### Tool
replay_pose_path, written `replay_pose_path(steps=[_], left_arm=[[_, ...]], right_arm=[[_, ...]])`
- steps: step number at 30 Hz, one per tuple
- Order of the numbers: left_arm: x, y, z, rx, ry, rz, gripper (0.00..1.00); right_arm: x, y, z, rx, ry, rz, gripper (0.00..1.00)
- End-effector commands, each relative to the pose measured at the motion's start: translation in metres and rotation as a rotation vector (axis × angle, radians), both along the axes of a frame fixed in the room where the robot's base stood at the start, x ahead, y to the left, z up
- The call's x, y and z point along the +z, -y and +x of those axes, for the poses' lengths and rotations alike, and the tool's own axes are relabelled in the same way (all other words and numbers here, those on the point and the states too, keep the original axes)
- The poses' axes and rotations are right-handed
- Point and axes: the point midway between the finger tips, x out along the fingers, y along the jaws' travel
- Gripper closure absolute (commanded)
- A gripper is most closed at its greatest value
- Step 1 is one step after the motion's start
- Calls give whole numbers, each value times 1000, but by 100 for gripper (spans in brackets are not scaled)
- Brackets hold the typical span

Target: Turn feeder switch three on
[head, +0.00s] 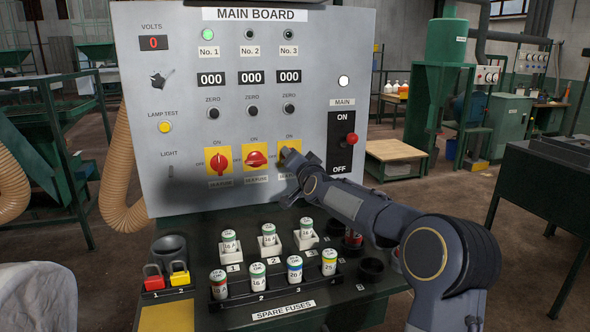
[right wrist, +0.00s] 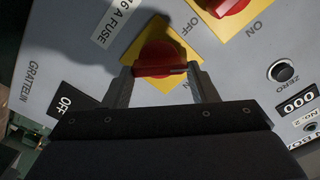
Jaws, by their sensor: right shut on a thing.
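Feeder switch three is a red rotary handle on a yellow plate (head: 290,143), mostly hidden behind my right gripper in the head view. My right gripper (head: 286,160) reaches it from the right. In the right wrist view the gripper (right wrist: 162,80) has a finger at each end of the red handle (right wrist: 158,62) and is shut on it. The handle lies across the gap between the fingers. The lamp for No. 3 (head: 289,34) is dark and its display (head: 289,76) reads 000. My left gripper is out of view.
Switch one (head: 218,162) has an upright handle and its lamp (head: 208,34) is green. Switch two (head: 255,158) lies sideways, close to my gripper. Several fuses and two padlocks (head: 153,277) occupy the ledge below.

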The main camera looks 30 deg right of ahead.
Motion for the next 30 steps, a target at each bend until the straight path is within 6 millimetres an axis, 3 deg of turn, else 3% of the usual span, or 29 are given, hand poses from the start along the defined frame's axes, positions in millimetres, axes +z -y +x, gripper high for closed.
replay_pose_path(steps=[12, 30], left_arm=[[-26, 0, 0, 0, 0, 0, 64], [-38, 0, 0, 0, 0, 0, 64]], right_arm=[[-4, 1, 0, 1, 91, 384, 70], [-4, 2, 0, 0, 182, 765, 70]])
